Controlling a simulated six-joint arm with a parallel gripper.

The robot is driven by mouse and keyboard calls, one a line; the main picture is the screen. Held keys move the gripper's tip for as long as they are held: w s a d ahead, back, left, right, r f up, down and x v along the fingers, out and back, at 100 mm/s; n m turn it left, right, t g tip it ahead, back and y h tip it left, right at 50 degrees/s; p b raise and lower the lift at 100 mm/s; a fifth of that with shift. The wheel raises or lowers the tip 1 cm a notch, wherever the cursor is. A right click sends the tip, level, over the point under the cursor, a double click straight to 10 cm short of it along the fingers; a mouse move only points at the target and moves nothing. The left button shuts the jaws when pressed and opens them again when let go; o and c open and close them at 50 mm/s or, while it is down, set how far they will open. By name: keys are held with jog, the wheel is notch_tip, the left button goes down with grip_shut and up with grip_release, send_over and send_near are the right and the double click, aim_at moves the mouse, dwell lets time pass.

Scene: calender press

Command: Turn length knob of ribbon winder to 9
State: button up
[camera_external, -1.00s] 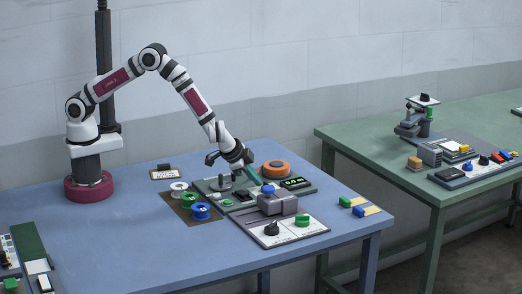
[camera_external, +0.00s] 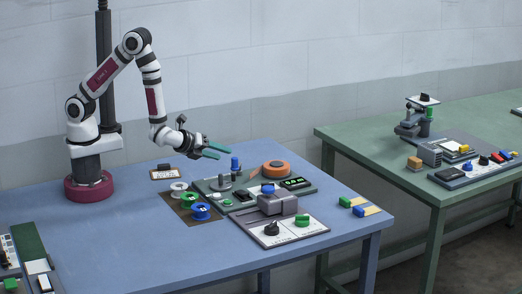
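My gripper (camera_external: 218,153) hangs in the air above the back of the blue table, pointing right. Its two teal fingers are apart with nothing between them. Below and right of it is a dark green base (camera_external: 222,183) with a grey spindle, an upright blue post or knob (camera_external: 235,164), an orange disc (camera_external: 276,169) and a display with green digits (camera_external: 295,183). In front, a white panel carries a black knob (camera_external: 271,229) and a green knob (camera_external: 302,220). Which knob is the length knob, and its setting, are too small to tell.
A grey block (camera_external: 278,204) with a blue top stands behind the white panel. White, green and blue spools (camera_external: 200,211) lie on a brown mat at left. The table's left middle is clear.

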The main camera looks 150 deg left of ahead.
jog(key=o, duration=0.4)
jog(key=w+d+m+t, duration=0.1)
jog(key=w+m+t, duration=0.1)
jog(key=m, duration=0.2)
jog(key=w+d+f+m+t, duration=0.1)
jog(key=w+m+t, duration=0.1)
jog(key=m, duration=0.3)
jog(key=w+d+f+m+t, duration=0.1)
jog(key=w+d+m+t, duration=0.1)
jog(key=m, duration=0.3)
jog(key=shift+w+t, duration=0.3)
jog(key=shift+t, duration=0.2)
jog(key=x, duration=1.5)
jog(key=shift+a+r, duration=0.2)
jog(key=shift+r, duration=0.05)
